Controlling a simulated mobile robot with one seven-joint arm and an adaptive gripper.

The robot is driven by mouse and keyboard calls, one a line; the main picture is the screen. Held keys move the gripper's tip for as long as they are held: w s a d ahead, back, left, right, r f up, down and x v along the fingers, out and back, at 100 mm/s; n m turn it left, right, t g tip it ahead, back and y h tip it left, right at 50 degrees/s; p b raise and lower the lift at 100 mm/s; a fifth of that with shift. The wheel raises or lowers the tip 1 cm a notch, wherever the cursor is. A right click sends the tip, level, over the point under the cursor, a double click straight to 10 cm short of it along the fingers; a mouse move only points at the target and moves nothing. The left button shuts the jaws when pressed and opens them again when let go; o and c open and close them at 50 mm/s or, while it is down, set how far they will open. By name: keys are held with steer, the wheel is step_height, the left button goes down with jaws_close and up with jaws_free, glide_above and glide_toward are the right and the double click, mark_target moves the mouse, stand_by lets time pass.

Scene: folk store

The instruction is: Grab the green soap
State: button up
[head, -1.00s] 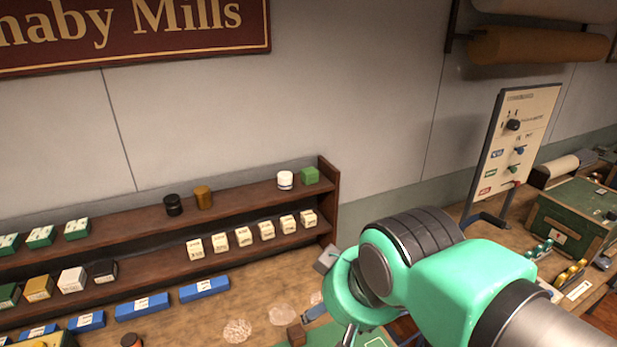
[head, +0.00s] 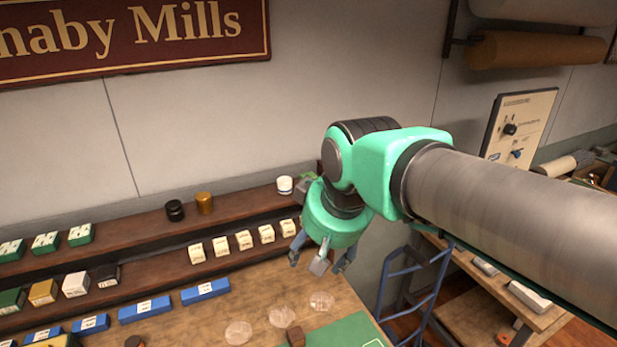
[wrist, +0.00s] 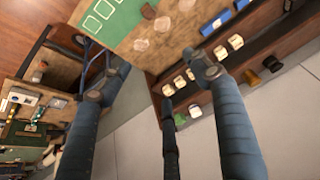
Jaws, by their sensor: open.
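The green soap is a small green block (wrist: 180,120) at the end of the upper wall shelf, beside a white jar (head: 284,185). In the wrist view it shows between my fingers, partly covered by the middle one. In the head view my wrist hides most or all of it. My gripper (head: 317,264) is open and empty, with its fingers spread and pointing down in front of the shelf's right end. The fingers also fill much of the wrist view (wrist: 150,88), apart from the soap as far as I can tell.
A dark jar (head: 175,211) and a brown jar (head: 204,203) stand farther left on the upper shelf. Several small cream boxes (head: 245,240) line the lower shelf. Clear discs (head: 238,332) lie on the wooden counter. A blue hand truck (head: 412,285) stands right of the counter.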

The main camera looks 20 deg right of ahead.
steer(key=w+d+r+g+p, duration=0.1)
steer(key=w+d+r+p, duration=0.15)
steer(key=w, duration=0.55)
steer(key=w+d+r+p, duration=0.2)
steer(key=w+r, duration=0.1)
steer(key=w, duration=0.5)
steer(key=w+d+r+g+p, duration=0.1)
steer(key=w+d+r+p, duration=0.2)
steer(key=w, duration=0.4)
steer(key=w+d+f+p, duration=0.2)
steer(key=w+d, duration=0.1)
steer(key=w, duration=0.3)
steer(key=w+d+f+p, duration=0.2)
steer(key=w+d, duration=0.2)
steer(key=w, duration=0.3)
steer(key=w+d+f+g+p, duration=0.1)
steer(key=w+d+f+p, duration=0.1)
steer(key=w, duration=0.4)
steer(key=shift+w+d+f+n, duration=0.25)
steer(key=shift+d+n, duration=0.15)
steer(key=shift+d, duration=0.35)
steer(key=shift+w+f+p, duration=0.15)
steer(key=shift+w+f, duration=0.05)
steer(key=shift+f, duration=1.2)
steer(key=shift+w+f+p, duration=0.15)
steer(key=shift+w+f, duration=0.1)
steer(key=shift+f, duration=1.15)
steer(key=shift+w+f+p, duration=0.15)
steer(key=shift+w+f, duration=0.05)
steer(key=shift+f, duration=1.2)
